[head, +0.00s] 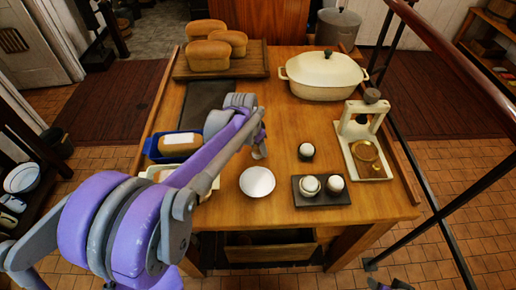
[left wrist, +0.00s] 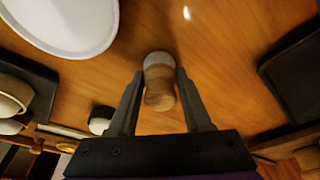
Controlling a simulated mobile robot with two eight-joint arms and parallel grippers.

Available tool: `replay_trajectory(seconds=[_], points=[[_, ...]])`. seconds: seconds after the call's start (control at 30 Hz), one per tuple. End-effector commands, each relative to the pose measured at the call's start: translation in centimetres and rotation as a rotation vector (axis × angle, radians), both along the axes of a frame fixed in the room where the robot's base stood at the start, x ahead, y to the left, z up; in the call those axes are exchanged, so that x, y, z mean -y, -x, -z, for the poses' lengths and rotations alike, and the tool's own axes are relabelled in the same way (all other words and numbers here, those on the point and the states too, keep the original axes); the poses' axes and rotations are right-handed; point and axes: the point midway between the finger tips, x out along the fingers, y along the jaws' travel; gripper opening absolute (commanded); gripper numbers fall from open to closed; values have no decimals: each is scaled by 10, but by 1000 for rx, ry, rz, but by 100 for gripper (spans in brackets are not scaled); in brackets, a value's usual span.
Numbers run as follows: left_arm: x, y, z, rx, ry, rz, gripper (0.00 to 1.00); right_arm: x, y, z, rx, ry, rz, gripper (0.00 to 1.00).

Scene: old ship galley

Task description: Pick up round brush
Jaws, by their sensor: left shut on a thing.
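The round brush (left wrist: 159,78) has a pale round head and a wooden handle. In the left wrist view it sits between the two fingers of my left gripper (left wrist: 160,92), which are shut on it. In the head view my left gripper (head: 259,151) is over the middle of the wooden table, just behind a white round dish. The brush is mostly hidden there by my gripper and arm. A small dark part of mine, likely the right gripper (head: 390,285), shows at the bottom edge; its jaws cannot be made out.
The white dish (head: 257,181) is close in front. A dark tray (head: 322,200) with two round white-topped items and a single similar item (head: 306,151) stand to the right. A press (head: 362,145), cream pot (head: 324,75), bread board (head: 221,68) and blue loaf tin (head: 155,147) surround the middle.

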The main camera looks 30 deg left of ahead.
Motion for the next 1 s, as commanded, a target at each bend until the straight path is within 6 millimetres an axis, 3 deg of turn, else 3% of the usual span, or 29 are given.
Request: replay_trajectory(seconds=[0.17, 0.6, 1.0], points=[[0, 0, -10, 0, 0, 0, 0, 0, 0, -1, 0, 0, 0, 50], [0, 0, -89, 0, 0, 0, 0, 0, -2, -9, 4, 0, 0, 50], [0, 0, -100, 0, 0, 0, 0, 0, -2, -9, 4, 0, 0, 50]])
